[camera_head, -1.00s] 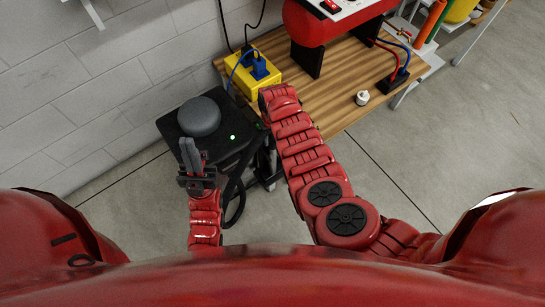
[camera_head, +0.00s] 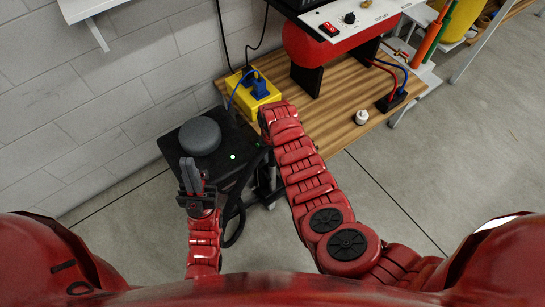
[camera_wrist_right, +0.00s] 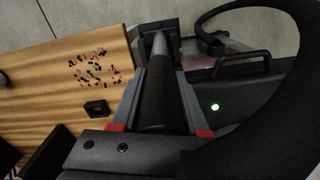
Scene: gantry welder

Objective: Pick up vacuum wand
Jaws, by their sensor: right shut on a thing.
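The vacuum wand (camera_wrist_right: 156,105) is a dark tube with a lighter grey far part, running up the middle of the right wrist view. My right gripper (camera_wrist_right: 160,78) is shut on it, one finger along each side. The wand's far end is by a dark bracket-like part. In the head view my right forearm hides the right gripper and the wand. My left gripper (camera_head: 190,170) points up with its fingers together and empty, in front of the black vacuum unit (camera_head: 225,172), which has a grey dome (camera_head: 200,136) and a green light.
A wooden table (camera_head: 335,128) carries a yellow box (camera_head: 248,97) with a blue plug, a red machine (camera_head: 318,50), a small white knob-like object (camera_head: 361,117) and a black block with cables (camera_head: 391,100). A black hose (camera_head: 236,225) hangs beside the vacuum. Open floor lies right.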

